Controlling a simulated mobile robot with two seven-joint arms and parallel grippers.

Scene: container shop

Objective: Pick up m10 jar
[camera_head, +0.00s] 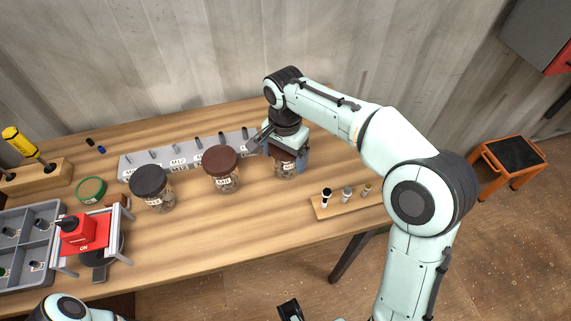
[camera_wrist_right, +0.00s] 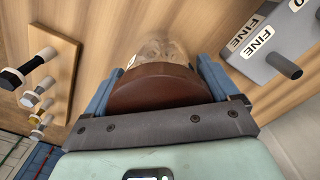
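Three lidded jars stand in a row on the wooden table. The left jar (camera_head: 151,189) has a black lid. The middle jar (camera_head: 222,170) has a brown lid and a small white label too small to read surely. The right jar (camera_head: 284,168) is partly hidden under my right gripper (camera_head: 285,155). In the right wrist view its brown lid (camera_wrist_right: 162,88) fills the space between the blue fingers of my gripper (camera_wrist_right: 158,85), with no clear gap at either side. Whether they clamp it I cannot tell.
A grey rack with labelled posts (camera_head: 180,152) runs behind the jars. A wooden strip with several bolts (camera_head: 346,199) lies to the right. A red device (camera_head: 84,233), a grey sorting tray (camera_head: 30,228) and a green-lidded tin (camera_head: 90,189) are at left. The front middle tabletop is clear.

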